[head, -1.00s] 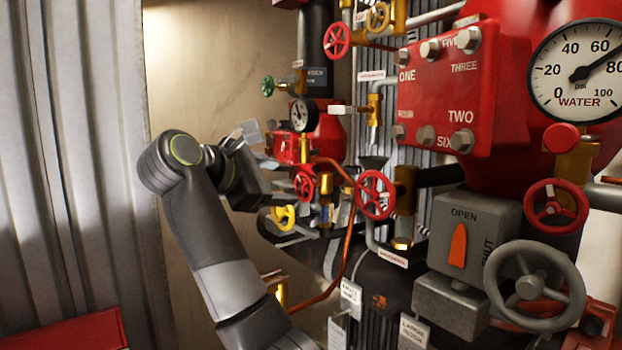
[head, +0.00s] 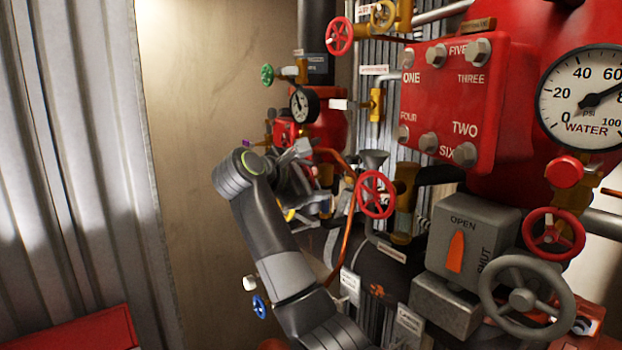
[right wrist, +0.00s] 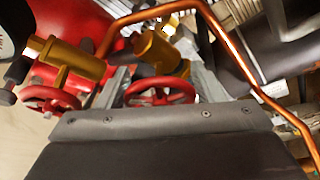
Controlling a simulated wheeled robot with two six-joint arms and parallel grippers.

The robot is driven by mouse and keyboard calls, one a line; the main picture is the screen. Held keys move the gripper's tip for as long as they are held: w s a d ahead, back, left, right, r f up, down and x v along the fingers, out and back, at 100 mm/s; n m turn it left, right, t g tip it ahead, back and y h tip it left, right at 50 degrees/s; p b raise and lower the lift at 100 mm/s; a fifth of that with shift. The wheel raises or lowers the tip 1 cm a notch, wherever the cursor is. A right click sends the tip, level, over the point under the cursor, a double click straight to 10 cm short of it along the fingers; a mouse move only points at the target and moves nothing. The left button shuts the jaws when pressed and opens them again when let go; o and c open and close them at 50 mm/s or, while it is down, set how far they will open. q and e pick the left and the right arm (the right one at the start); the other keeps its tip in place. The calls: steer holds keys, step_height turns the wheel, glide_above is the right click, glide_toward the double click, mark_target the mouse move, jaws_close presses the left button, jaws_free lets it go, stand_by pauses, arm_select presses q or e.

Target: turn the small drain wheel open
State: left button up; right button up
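A small red handwheel (right wrist: 160,92) on a brass valve stands between the two fingers of my right gripper (right wrist: 162,85) in the right wrist view. The fingers are apart, one on each side of the wheel; I cannot tell whether they touch it. A second red wheel (right wrist: 50,98) on another brass valve is to its left. No label I can read says which wheel is the drain wheel. In the head view my right gripper (head: 300,168) is among the pipework below the small black gauge, and it hides the wheels there. My left gripper is out of view.
A larger red wheel (head: 376,194) and a copper pipe (head: 345,235) are close right of my right gripper. A blue wheel (head: 260,307) is beside my forearm. A grey box marked OPEN and SHUT (head: 472,235) and a grey wheel (head: 525,298) are further right. The tan wall at left is clear.

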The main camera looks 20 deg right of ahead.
steer(key=c, duration=0.6)
steer(key=shift+o, duration=0.2)
steer(key=shift+n, duration=0.3)
steer(key=shift+n+g, duration=0.9)
steer(key=shift+n, duration=0.1)
steer(key=n+g, duration=0.1)
steer(key=n, duration=0.1)
steer(key=shift+s+n+g+h, duration=0.15)
steer(key=shift+n+g+h, duration=0.15)
steer(key=shift+g, duration=0.1)
steer(key=shift+n+g+h, duration=0.3)
steer(key=shift+n+g, duration=0.5)
steer(key=shift+n, duration=0.4)
steer(key=shift+s+r+n+g+h, duration=0.15)
steer(key=shift+n+g+h, duration=0.25)
steer(key=shift+n+g, duration=0.55)
steer(key=shift+d+n+t, duration=0.1)
steer(key=shift+n+t, duration=0.15)
steer(key=shift+n, duration=0.2)
